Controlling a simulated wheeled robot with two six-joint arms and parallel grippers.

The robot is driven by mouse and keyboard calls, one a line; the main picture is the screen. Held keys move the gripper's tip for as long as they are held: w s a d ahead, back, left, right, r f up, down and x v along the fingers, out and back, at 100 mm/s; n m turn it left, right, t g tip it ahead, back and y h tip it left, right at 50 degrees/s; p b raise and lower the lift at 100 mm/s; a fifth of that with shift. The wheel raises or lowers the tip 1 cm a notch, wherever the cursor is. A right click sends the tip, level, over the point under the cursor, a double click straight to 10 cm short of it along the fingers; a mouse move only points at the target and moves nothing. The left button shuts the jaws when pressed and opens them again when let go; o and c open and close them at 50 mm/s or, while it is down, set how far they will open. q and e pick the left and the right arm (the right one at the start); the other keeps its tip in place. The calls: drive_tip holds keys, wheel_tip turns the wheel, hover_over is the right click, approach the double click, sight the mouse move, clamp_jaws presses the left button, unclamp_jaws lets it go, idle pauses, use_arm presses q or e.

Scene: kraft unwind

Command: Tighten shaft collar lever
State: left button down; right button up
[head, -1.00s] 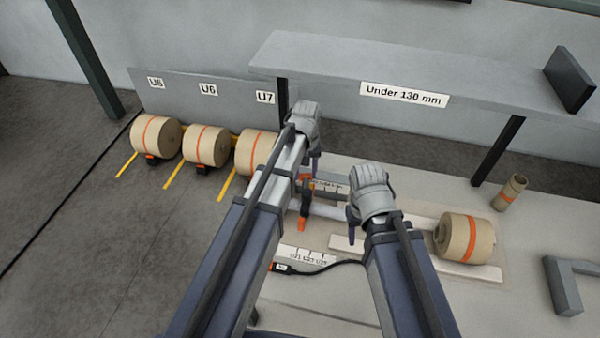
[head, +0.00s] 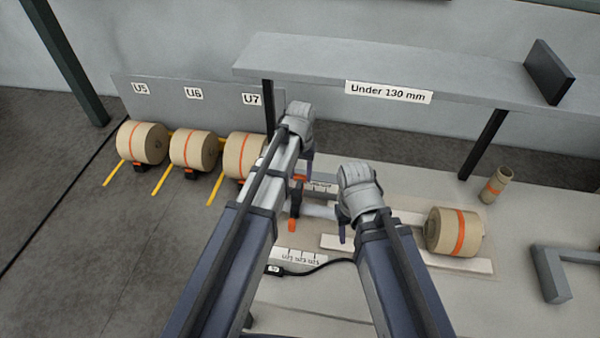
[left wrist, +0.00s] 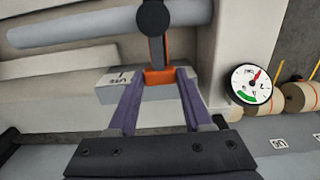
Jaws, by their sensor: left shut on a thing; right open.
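The shaft collar is a dark ring (left wrist: 155,18) on a light grey shaft (left wrist: 100,22) in the left wrist view. Its lever has an orange end (left wrist: 158,78) hanging below the ring. My left gripper (left wrist: 160,74) is shut on the orange lever, with purple fingers on both sides of it. In the head view the collar (head: 295,200) sits on the shaft (head: 321,211), and my left gripper (head: 308,170) is above it, partly hidden by my arm. My right gripper (head: 343,232) is open and empty, right of the collar, above the bench.
A brown roll (head: 455,232) lies on the bench at right, with a small tube (head: 496,185) behind it. A shelf (head: 330,65) labelled "Under 130 mm" spans the back. Several rolls stand at left. A round gauge (left wrist: 250,85) shows in the left wrist view. A black cable (head: 320,266) crosses the bench.

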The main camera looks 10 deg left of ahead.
sight(301, 176)
use_arm(q)
drive_tip(key=shift+c, duration=1.6)
unclamp_jaws()
drive_tip(key=shift+r, duration=0.1)
wheel_tip(301, 176, up, 8)
drive_tip(key=p, duration=0.8)
drive_tip(key=shift+f, duration=0.2)
